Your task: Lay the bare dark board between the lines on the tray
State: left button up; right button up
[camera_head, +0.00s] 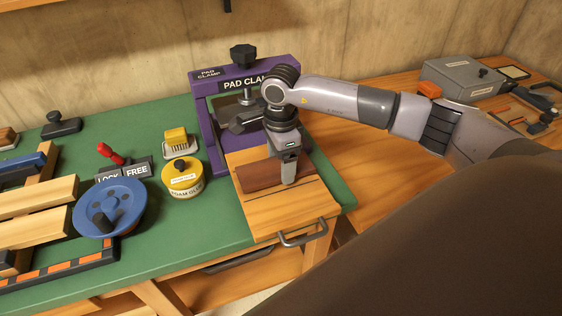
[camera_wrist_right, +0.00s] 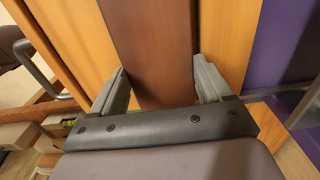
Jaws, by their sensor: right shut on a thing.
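The bare dark board (camera_head: 259,176) is reddish brown and lies flat on or just above the light wooden tray (camera_head: 292,217); I cannot tell whether it touches. My right gripper (camera_head: 288,172) is shut on the board, with one finger along each long side in the right wrist view, where the board (camera_wrist_right: 157,45) runs up between the fingers (camera_wrist_right: 160,88). A dark line on the tray (camera_wrist_right: 68,45) shows left of the board there, apart from it. My left gripper is not in view.
A purple pad clamp (camera_head: 203,120) stands directly behind the tray. The tray's metal handle (camera_head: 303,236) faces front. Green bench top shows beside the tray.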

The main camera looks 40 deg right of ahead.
jog(key=shift+f, duration=0.5)
jog(key=shift+f, duration=0.2)
jog(key=o, duration=1.1)
jog(key=shift+r, duration=0.1)
jog(key=shift+c, duration=0.2)
